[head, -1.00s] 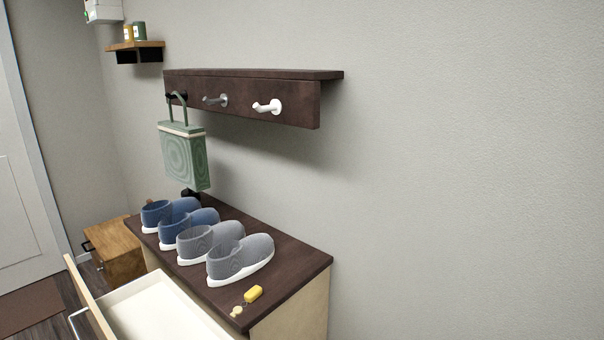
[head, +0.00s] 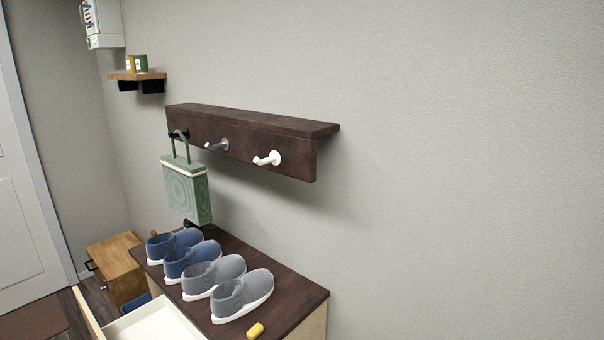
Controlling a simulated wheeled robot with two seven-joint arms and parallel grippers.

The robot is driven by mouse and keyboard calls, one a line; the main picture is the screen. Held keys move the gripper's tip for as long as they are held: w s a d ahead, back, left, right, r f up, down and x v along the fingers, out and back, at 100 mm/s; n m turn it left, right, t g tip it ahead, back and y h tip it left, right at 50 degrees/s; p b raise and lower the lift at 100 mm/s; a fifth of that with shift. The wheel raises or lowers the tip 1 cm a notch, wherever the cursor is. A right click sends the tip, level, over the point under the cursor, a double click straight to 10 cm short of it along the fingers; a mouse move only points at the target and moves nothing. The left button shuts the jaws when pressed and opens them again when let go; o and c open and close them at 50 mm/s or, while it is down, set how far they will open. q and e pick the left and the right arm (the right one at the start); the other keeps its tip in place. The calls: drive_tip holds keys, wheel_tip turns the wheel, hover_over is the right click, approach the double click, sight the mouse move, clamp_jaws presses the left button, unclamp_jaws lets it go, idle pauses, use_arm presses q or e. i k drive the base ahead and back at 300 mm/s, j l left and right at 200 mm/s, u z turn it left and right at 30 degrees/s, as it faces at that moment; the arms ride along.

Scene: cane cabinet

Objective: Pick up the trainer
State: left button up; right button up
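Several trainers stand in a row on the dark brown top of the cabinet (head: 292,293). Two are blue with white soles: one at the far end (head: 160,247) and one closer (head: 180,263). Two are grey with white soles: one in the middle (head: 200,281) and one nearest the front right (head: 228,297). All sit upright, side by side, and the nearer ones partly cover those behind. Neither of my grippers shows in the head view.
An open pale drawer (head: 150,322) juts out at the cabinet's front. A yellow key fob (head: 255,330) lies near the front trainer. Above, a wall rack (head: 250,128) with pegs carries a green bag (head: 187,192). A small wooden cabinet (head: 115,262) stands at the left.

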sight(194, 257)
drive_tip(key=j+u, duration=0.2)
drive_tip(key=u, duration=0.2)
drive_tip(key=i+j+u, duration=0.15)
drive_tip(key=u, duration=0.2)
drive_tip(key=i+j+u, duration=0.1)
drive_tip(key=u, duration=0.3)
drive_tip(key=j, duration=0.1)
